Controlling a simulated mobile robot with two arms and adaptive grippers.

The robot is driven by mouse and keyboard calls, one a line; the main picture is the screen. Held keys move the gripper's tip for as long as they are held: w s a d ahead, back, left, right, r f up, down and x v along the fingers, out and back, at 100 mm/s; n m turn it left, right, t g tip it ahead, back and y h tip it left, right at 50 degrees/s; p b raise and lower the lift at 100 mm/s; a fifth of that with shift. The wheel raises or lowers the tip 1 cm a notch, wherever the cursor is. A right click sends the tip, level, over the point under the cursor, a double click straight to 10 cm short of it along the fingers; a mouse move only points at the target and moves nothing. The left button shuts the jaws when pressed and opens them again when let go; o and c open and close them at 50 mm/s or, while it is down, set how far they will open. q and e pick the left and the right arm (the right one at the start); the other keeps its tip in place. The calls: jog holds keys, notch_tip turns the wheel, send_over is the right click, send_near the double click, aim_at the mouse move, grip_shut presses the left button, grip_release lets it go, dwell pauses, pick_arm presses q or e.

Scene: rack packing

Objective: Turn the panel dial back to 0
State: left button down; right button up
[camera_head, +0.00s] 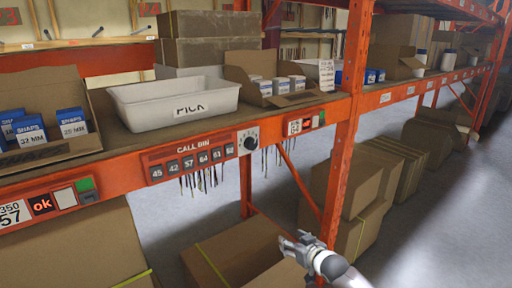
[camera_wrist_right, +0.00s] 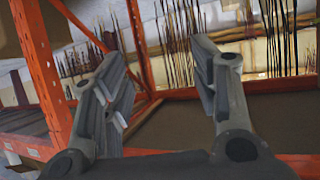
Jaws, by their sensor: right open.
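The panel dial (camera_head: 248,139) is a round black knob on a white plate, fixed to the front of the orange shelf beam. It sits just right of the CALL BIN panel (camera_head: 190,161) with its row of numbered buttons. A pale mark shows on the knob, but I cannot read its setting. My right gripper (camera_head: 299,241) is below and to the right of the dial, well apart from it, in front of the boxes under the shelf. In the right wrist view its two fingers (camera_wrist_right: 162,85) are spread with nothing between them. The dial is not seen there. My left gripper is out of view.
A white PICK bin (camera_head: 175,120) stands on the shelf above the panel. An orange upright (camera_head: 345,130) rises right of the dial. Thin dark strands (camera_head: 203,180) hang below the beam. Cardboard boxes (camera_head: 240,245) fill the space underneath; grey floor is open at right.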

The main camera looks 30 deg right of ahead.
jog(key=w+a+r+t, duration=0.2)
jog(key=w+r+t, duration=0.1)
jog(key=r, duration=1.5)
jog(key=n+t+y, duration=0.2)
jog(key=y, duration=0.1)
send_near(253, 146)
jog(key=w+p, duration=0.4)
jog(key=w, duration=0.2)
jog(key=shift+w, duration=0.3)
jog(key=shift+w+f, duration=0.1)
jog(key=shift+w, duration=0.85)
jog(key=c, duration=1)
jog(key=shift+c, duration=0.2)
